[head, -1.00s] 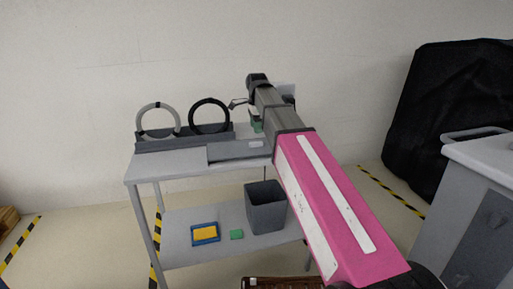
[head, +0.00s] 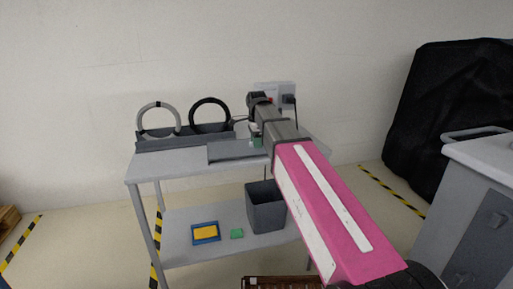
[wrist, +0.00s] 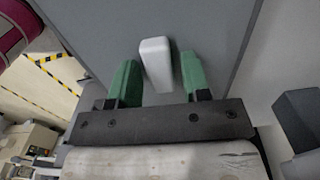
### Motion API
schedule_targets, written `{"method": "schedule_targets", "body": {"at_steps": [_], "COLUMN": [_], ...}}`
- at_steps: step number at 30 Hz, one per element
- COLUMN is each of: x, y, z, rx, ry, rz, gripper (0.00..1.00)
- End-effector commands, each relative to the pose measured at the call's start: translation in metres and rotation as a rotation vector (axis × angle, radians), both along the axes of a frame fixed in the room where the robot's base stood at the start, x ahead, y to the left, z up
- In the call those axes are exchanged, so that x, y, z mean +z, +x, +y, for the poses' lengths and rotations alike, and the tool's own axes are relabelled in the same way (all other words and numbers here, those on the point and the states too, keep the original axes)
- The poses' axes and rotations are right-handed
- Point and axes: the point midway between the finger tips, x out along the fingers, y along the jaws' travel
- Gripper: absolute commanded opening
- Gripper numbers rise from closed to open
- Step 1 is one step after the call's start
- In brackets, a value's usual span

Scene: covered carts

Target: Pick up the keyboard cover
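My gripper (wrist: 158,80) is open, with one green finger on each side of the handle. Narrow gaps show between the fingers and the handle; contact cannot be made out. In the head view my gripper (head: 256,142) is low over the right part of the panel, and the handle is mostly hidden there.
The cart's top (head: 150,166) also holds a dark rack (head: 165,142) with a grey ring (head: 140,116) and a black ring (head: 193,110) behind the panel. A dark bin (head: 266,212), a yellow-and-blue item (head: 205,233) and a green block (head: 237,233) are on the lower shelf.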

Motion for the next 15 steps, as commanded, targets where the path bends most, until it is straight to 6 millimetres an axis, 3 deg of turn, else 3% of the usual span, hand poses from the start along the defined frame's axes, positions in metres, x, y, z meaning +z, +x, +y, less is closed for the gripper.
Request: {"method": "schedule_targets", "body": {"at_steps": [1, 3, 4, 15], "x": [0.0001, 0.0001, 0.0001, 0.0024], "y": [0.0001, 0.0000, 0.0000, 0.0002], "z": [0.0000, 0.0000, 0.0000, 0.0000], "rx": [0.000, 0.000, 0.000, 0.000], "ry": [0.000, 0.000, 0.000, 0.000], "rz": [0.000, 0.000, 0.000, 0.000], "gripper": [0.26, 0.03, 0.00, 0.00]}}
